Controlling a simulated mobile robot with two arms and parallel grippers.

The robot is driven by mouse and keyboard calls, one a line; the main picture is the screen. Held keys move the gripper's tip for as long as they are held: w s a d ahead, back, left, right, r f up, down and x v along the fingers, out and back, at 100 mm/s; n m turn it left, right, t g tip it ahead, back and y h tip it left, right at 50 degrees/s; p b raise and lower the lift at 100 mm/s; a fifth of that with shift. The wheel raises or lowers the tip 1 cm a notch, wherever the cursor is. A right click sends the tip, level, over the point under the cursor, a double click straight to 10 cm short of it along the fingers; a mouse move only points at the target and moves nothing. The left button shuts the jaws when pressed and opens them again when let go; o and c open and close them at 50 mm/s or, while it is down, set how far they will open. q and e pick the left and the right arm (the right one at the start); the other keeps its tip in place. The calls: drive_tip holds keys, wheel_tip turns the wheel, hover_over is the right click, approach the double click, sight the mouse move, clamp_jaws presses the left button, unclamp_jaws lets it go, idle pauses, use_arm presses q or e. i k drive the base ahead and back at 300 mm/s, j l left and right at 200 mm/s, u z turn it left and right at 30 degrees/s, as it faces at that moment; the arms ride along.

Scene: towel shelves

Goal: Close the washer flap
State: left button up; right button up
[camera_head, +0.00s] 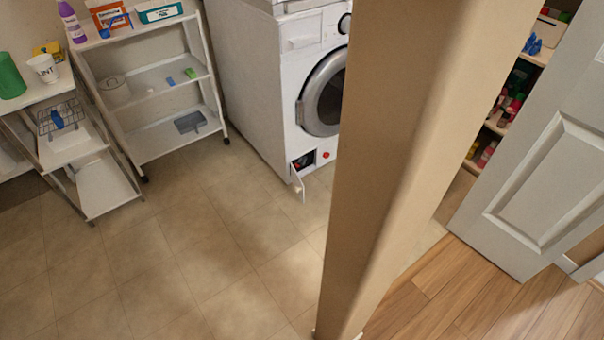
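The white washer (262,90) stands at the back, left of a beige wall edge that hides its right part. Its round door (324,95) looks shut. Low on its front, the small washer flap (298,184) is swung open and sticks out toward me. The opening behind it (303,160) is dark, with a red round knob (326,154) to its right. Neither of my grippers is in view.
The beige wall edge (405,140) stands close in front, between the tiled floor (190,250) and a wood floor. A white door (540,170) stands open at right, by stocked shelves. A wheeled rack (165,140) and a lower shelf unit (75,150) stand at left. The tiles before the washer are clear.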

sight(295, 184)
drive_tip(key=i+j+z, duration=0.25)
drive_tip(key=i+j, duration=0.15)
drive_tip(key=j, duration=0.25)
drive_tip(key=i+j+z, duration=0.1)
drive_tip(key=j, duration=0.25)
drive_tip(key=i+j+z, duration=0.15)
drive_tip(key=i+j, duration=0.15)
drive_tip(key=i+j+z, duration=0.1)
drive_tip(key=j, duration=0.35)
drive_tip(key=i+j+z, duration=0.15)
drive_tip(key=j, duration=0.25)
